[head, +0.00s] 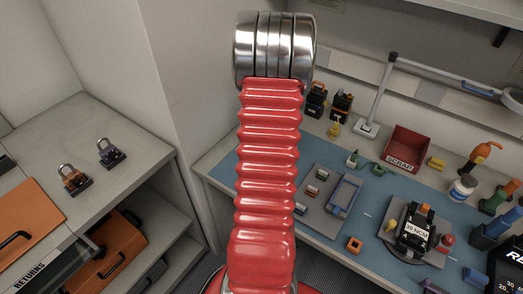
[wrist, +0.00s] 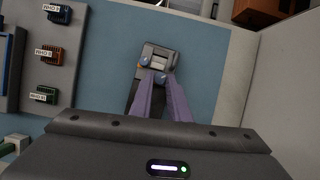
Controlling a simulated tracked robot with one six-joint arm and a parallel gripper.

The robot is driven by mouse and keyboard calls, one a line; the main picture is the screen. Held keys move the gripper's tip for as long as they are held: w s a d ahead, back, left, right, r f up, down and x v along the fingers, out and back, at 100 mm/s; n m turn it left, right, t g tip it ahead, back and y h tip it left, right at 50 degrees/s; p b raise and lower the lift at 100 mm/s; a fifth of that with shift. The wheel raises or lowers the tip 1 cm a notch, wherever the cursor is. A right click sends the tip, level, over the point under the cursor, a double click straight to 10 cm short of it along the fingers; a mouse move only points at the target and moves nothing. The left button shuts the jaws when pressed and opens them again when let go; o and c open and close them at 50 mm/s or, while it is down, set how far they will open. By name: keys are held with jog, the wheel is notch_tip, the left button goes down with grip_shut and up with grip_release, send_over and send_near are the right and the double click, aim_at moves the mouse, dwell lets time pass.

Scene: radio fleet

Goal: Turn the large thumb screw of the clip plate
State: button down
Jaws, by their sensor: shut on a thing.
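In the wrist view, the clip plate (wrist: 157,54) appears as a small grey block with a pale rectangular face, on the blue mat. My gripper (wrist: 158,80) has two purple fingers, with their tips at the block's near edge. They are shut on a small part there, which looks like the large thumb screw, but the fingers hide most of it. A small pale-blue round part (wrist: 145,62) shows beside the left fingertip. A dark shape lies left of the fingers, partly covered. In the head view my red arm blocks the middle, and the gripper and clip plate cannot be made out.
In the wrist view, a grey tray (wrist: 66,77) with several labelled connectors lies to the left, and a pale wall (wrist: 287,80) stands to the right. In the head view, a red scrap bin (head: 407,150) and a labelled black device (head: 415,232) stand on the bench.

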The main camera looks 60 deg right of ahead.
jog(key=shift+s+m, duration=0.1)
jog(key=shift+m, duration=0.3)
jog(key=m, duration=0.1)
jog(key=m+t, duration=0.1)
jog(key=m, duration=0.1)
jog(key=shift+s+m+t+h, duration=0.2)
jog(key=shift+m+t+h, duration=0.1)
jog(key=m+t, duration=0.1)
jog(key=m, duration=0.2)
jog(key=shift+s+a+h, duration=0.1)
jog(key=shift+a+h, duration=0.05)
jog(key=shift+h, duration=0.25)
dwell(0.6)
jog(key=c, duration=1.7)
grip_release()
